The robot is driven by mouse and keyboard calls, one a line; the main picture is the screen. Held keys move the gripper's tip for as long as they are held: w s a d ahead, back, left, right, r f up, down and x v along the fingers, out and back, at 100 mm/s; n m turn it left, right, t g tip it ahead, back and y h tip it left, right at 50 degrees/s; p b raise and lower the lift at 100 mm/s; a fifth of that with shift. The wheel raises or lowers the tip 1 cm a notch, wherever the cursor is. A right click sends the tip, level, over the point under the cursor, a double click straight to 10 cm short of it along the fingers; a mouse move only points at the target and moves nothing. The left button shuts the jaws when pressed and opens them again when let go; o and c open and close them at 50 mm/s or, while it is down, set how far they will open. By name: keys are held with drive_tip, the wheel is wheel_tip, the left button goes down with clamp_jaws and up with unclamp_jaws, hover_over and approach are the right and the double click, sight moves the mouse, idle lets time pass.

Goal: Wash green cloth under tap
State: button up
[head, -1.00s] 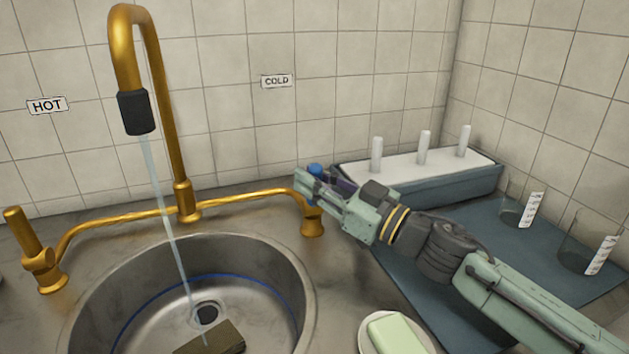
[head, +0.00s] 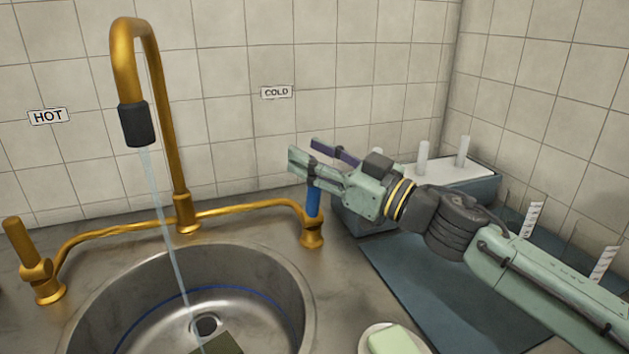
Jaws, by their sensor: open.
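The gold tap (head: 162,120) has a black nozzle, and a thin stream of water (head: 172,235) runs from it into the round steel sink (head: 270,300). A dark olive, flat piece (head: 222,344) lies in the sink beside the drain, where the stream falls. The frame's bottom edge cuts it off, and I cannot tell whether it is the green cloth. My gripper (head: 308,152) is open and empty, its fingers pointing left. It is just above the blue cold-side handle (head: 313,201), which stands upright on the gold fitting at the right of the sink.
A gold hot-side handle (head: 28,250) stands at the left. Pale green soap (head: 396,340) sits on a white dish (head: 366,343) at the sink's right. A rack with white pegs (head: 485,188) and a blue-grey mat (head: 425,295) lie behind and below my arm, with partly hidden glassware.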

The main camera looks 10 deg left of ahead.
drive_tip(key=shift+r, duration=1.8)
